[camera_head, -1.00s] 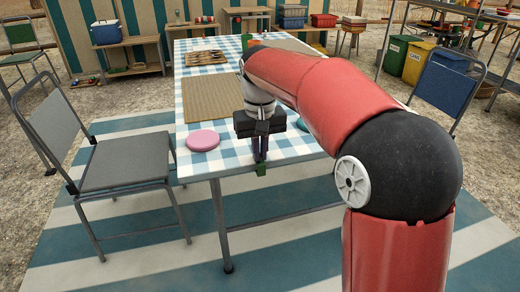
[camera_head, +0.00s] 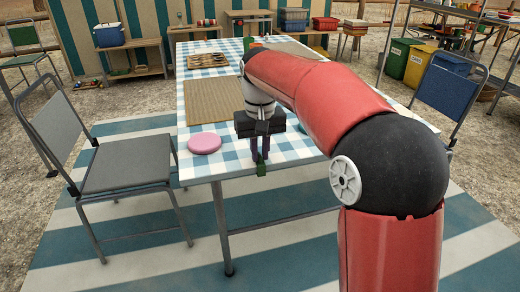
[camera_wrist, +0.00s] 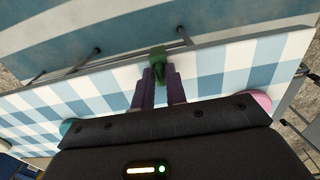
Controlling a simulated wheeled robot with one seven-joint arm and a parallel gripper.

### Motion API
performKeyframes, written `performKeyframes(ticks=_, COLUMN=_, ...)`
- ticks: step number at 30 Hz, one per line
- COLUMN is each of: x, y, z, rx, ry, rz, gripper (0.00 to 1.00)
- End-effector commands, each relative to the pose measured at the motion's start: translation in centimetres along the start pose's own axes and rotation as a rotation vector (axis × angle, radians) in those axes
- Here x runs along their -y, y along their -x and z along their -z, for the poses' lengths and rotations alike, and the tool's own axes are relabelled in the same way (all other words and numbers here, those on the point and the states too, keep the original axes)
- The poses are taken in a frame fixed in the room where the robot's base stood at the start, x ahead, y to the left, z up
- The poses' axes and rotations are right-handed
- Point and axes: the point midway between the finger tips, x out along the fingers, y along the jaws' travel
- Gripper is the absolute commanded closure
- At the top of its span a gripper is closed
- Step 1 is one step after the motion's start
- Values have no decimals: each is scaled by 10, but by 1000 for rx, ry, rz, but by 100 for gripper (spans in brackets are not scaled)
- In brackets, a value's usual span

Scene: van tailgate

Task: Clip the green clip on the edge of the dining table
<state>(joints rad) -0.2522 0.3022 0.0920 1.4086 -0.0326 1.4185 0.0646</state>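The green clip (camera_wrist: 158,64) sits at the near edge of the dining table (camera_head: 228,165), which has a blue and white checked top. In the head view the clip (camera_head: 261,169) shows small at that edge, to the right of the pink disc. My gripper (camera_wrist: 159,78) points down over the edge. How deep the clip's jaws reach over the table edge is hard to see.
A pink round disc (camera_head: 205,143) and a woven mat (camera_head: 213,98) lie on the table. A grey chair (camera_head: 122,165) stands at the left, a blue-backed chair (camera_head: 447,88) at the right. Another small green item (camera_head: 248,43) shows at the table's far end.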

Motion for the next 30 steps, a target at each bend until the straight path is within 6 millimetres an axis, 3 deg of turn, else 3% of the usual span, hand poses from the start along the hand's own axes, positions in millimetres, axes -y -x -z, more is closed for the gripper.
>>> performKeyframes(ticks=4, x=0, y=0, z=0, rx=0, ry=0, rz=0, gripper=68)
performKeyframes(ticks=14, x=0, y=5, z=0, rx=-1, ry=0, rz=0, gripper=68)
performKeyframes(ticks=24, x=0, y=59, z=2, rx=-2, ry=0, rz=0, gripper=68)
performKeyframes(ticks=30, x=-2, y=79, z=-2, rx=-5, ry=-3, rz=-1, gripper=68)
